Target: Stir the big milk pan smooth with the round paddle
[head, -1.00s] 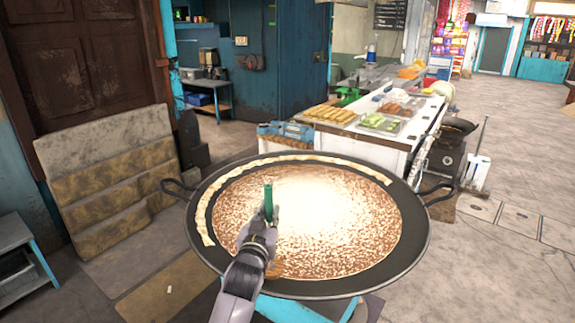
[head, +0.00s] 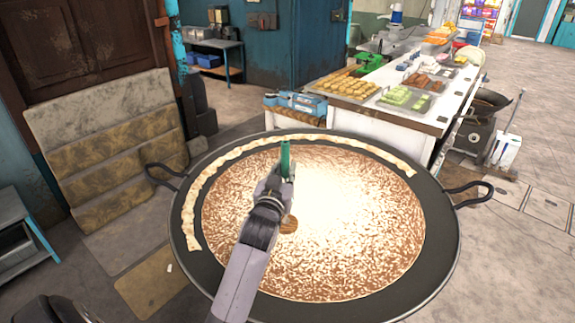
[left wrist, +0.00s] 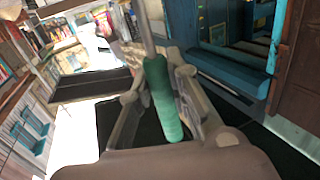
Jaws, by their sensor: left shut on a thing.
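The big milk pan (head: 420,285) is a wide dark pan with two loop handles. Its milk (head: 370,240) is mottled brown and cream with a bright glare in the middle. A pale, crinkled strip (head: 235,152) lies along the back and left rim. My left gripper (head: 283,178) is over the pan, left of its middle, shut on the paddle's green handle (head: 285,157). The handle also shows between the fingers in the left wrist view (left wrist: 163,98). The brown round paddle head (head: 289,224) shows at the milk, partly hidden by my arm. My right gripper is not in view.
A white counter (head: 400,133) with food trays stands behind the pan. A burner with a dark wok (head: 490,103) is at the back right. Padded boards (head: 110,150) lean at the left, near a blue shelf (head: 20,240). The floor at right is open.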

